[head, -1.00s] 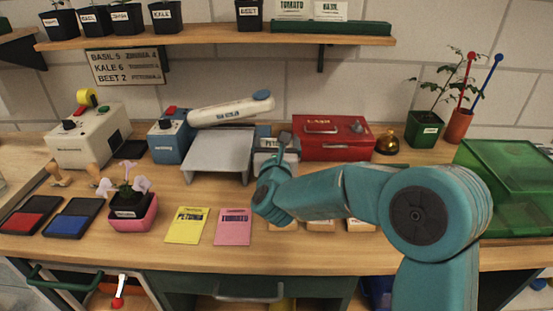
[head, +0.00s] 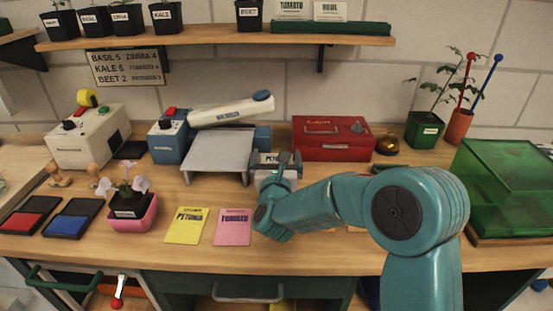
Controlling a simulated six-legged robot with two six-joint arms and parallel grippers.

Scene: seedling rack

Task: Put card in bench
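The wooden bench (head: 330,257) runs across the view, with a green drawer front below it. A yellow card (head: 187,225) marked PETUNIA and a pink card (head: 233,227) lie flat on it near the front edge. A small pale label or card (head: 264,158) with dark print shows at the mouth of a grey item beside the metal stand. My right gripper (head: 289,164) is just right of it, its two fingers apart. I cannot tell whether it touches the label. My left gripper is not in view.
A grey metal stand (head: 217,155), a blue device (head: 172,140) and a red box (head: 333,138) stand behind. A pink pot (head: 133,214) and ink pads (head: 73,218) are at left. A green clear-sided box (head: 505,190) is at right. Bench space right of the pink card is partly hidden by my arm.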

